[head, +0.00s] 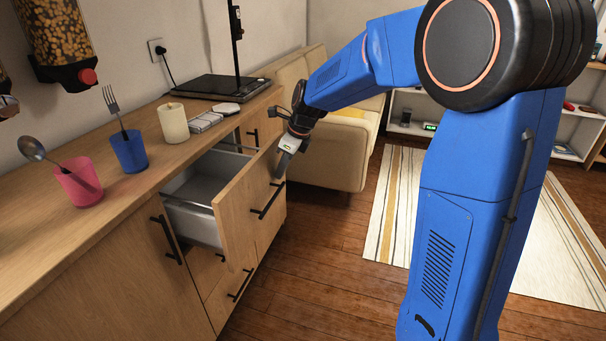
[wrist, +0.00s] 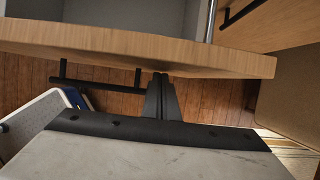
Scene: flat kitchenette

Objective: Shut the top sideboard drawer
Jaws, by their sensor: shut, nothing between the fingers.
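The top sideboard drawer (head: 236,206) stands pulled well out of the wooden sideboard, its grey inside showing and looking empty where I can see it. Its black bar handle (head: 267,200) is on the front panel. My gripper (head: 282,174) is shut and empty, at the outer face of the drawer front near its right end. In the wrist view my shut fingers (wrist: 162,92) reach the drawer front (wrist: 140,48) beside the right end of the handle (wrist: 95,84). I cannot tell whether they touch the panel.
The sideboard top (head: 120,190) holds a pink cup (head: 79,184) with a spoon, a blue cup (head: 129,152) with a fork, a candle (head: 173,123) and a black stand (head: 215,87). A beige sofa (head: 330,150) stands behind the arm. The wooden floor (head: 330,250) in front is clear.

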